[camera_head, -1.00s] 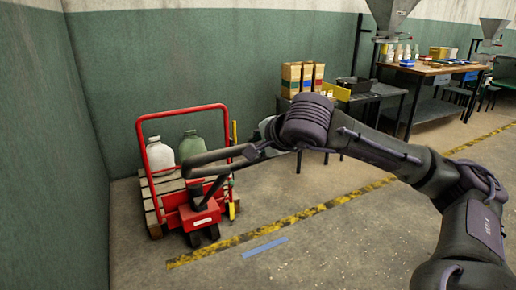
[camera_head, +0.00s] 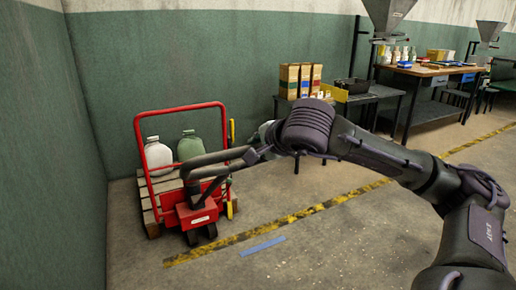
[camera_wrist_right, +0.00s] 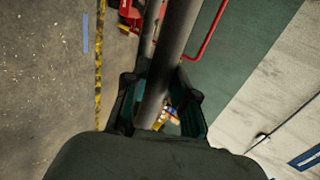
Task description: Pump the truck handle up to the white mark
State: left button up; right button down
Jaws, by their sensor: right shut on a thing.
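The red pallet truck (camera_head: 199,214) stands by the left wall, with a tall red frame. Its dark handle (camera_head: 215,158) reaches right from the truck, tilted slightly upward. My right gripper (camera_head: 257,150) is at the handle's far end, partly hidden by my own wrist. In the right wrist view, the handle (camera_wrist_right: 174,50) runs between the two fingers of my right gripper (camera_wrist_right: 157,103), which is shut on it. A yellow post (camera_head: 233,135) stands at the truck's right side. I cannot make out a white mark. My left gripper is out of view.
White (camera_head: 158,155) and green (camera_head: 190,147) containers stand on the wooden pallet (camera_head: 148,200). A yellow-black floor line (camera_head: 290,219) and blue strip (camera_head: 262,246) cross open floor. Tables with boxes (camera_head: 290,80) stand at the back.

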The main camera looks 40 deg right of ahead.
jog(key=c, duration=0.9)
grip_release()
jog(key=shift+c, duration=0.2)
jog(key=shift+s, duration=0.15)
jog(key=v, duration=1.1)
jog(key=shift+s+r, duration=0.25)
jog(key=shift+s, duration=0.1)
